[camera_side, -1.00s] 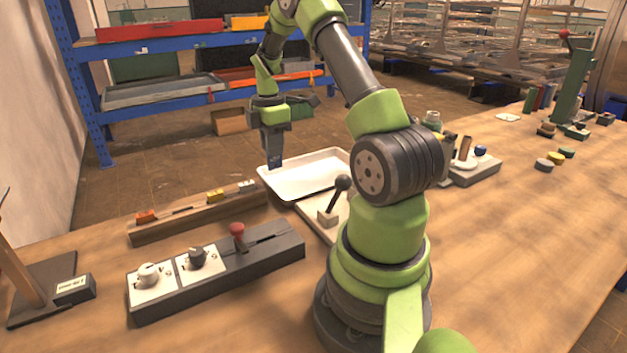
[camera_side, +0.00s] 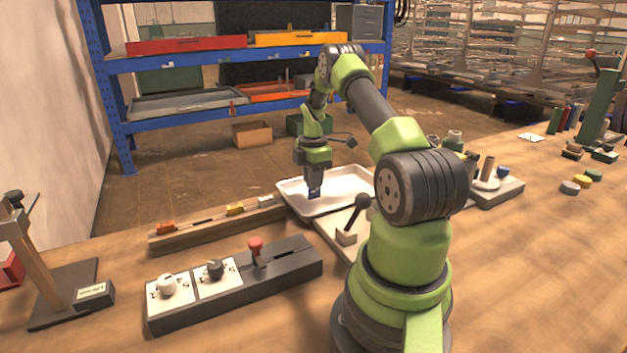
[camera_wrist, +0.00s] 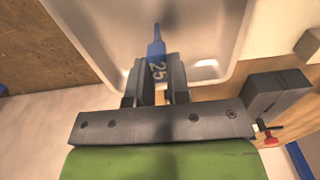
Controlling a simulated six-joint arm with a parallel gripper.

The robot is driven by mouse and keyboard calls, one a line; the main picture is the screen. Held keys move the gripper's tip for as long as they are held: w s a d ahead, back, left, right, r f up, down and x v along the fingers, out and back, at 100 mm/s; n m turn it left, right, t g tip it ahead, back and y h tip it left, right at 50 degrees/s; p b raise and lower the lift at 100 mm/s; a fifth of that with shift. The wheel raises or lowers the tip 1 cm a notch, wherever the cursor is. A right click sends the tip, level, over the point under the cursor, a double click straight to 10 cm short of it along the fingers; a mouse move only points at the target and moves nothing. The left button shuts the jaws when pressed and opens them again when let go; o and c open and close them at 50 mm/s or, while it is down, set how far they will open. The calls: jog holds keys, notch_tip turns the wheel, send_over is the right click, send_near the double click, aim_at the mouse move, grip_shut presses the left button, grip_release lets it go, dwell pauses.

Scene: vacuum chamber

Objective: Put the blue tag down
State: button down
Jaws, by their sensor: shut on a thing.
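Beyond the tag lies the white tray (camera_wrist: 100,30). In the side view my gripper (camera_side: 315,190) points down over the left part of the white tray (camera_side: 355,203). The tag is too small to make out clearly there. I cannot tell whether it touches the tray floor.
A wooden rail with small coloured pieces (camera_side: 205,232) stands left of the tray. A black lever (camera_side: 358,210) stands just in front of it. A control box with knobs and a red-topped slider (camera_side: 235,285) is nearer. The tray's right part looks clear.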

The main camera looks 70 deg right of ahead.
jog(key=shift+f, duration=0.35)
jog(key=shift+f, duration=0.1)
jog(key=c, duration=1.1)
grip_release()
